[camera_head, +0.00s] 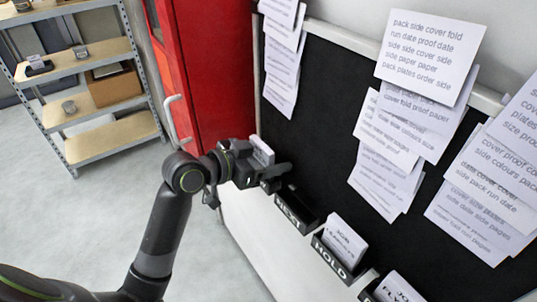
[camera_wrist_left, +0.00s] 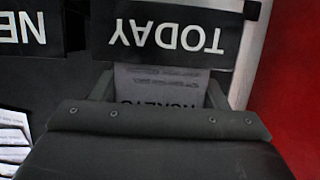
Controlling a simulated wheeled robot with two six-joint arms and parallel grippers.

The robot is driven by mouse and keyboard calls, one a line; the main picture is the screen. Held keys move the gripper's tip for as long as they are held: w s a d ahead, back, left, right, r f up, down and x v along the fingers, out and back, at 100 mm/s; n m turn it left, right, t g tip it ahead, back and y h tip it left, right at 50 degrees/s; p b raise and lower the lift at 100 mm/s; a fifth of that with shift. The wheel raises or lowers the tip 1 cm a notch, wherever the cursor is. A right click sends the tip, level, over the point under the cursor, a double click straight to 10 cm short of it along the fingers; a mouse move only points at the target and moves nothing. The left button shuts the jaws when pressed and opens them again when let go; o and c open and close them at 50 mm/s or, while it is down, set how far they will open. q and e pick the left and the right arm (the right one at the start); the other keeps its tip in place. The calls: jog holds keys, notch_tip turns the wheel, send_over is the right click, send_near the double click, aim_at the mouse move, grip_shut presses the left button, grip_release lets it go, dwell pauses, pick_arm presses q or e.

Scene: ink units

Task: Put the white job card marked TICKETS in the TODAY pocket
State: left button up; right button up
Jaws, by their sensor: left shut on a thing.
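My left gripper (camera_head: 277,178) is shut on the white job card (camera_head: 262,151), which stands up above the fingers in the head view. In the left wrist view the card (camera_wrist_left: 160,82) sits between the two fingers, its print upside down, with part of TICKETS readable. The TODAY pocket (camera_wrist_left: 167,35) shows its label upside down just past the fingertips. The card's lower end meets the label's edge; I cannot tell how far inside it is. In the head view my gripper hides the TODAY pocket. My right gripper is not in view.
The NEXT pocket (camera_head: 294,213) is beside my gripper, and the HOLD pocket (camera_head: 331,262) with a white card follows along the black board (camera_head: 320,120). Several printed sheets hang above. A red cabinet (camera_head: 205,80) stands behind, shelves (camera_head: 85,95) at left.

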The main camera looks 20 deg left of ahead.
pick_arm(q)
jog(key=shift+f, duration=0.15)
jog(key=o, duration=1)
jog(key=shift+c, duration=0.2)
jog(key=shift+r, duration=0.25)
jog(key=shift+s+a, duration=0.2)
jog(key=shift+a, duration=0.05)
jog(key=v, duration=1.1)
jog(key=shift+s+b, duration=0.15)
jog(key=shift+b, duration=0.3)
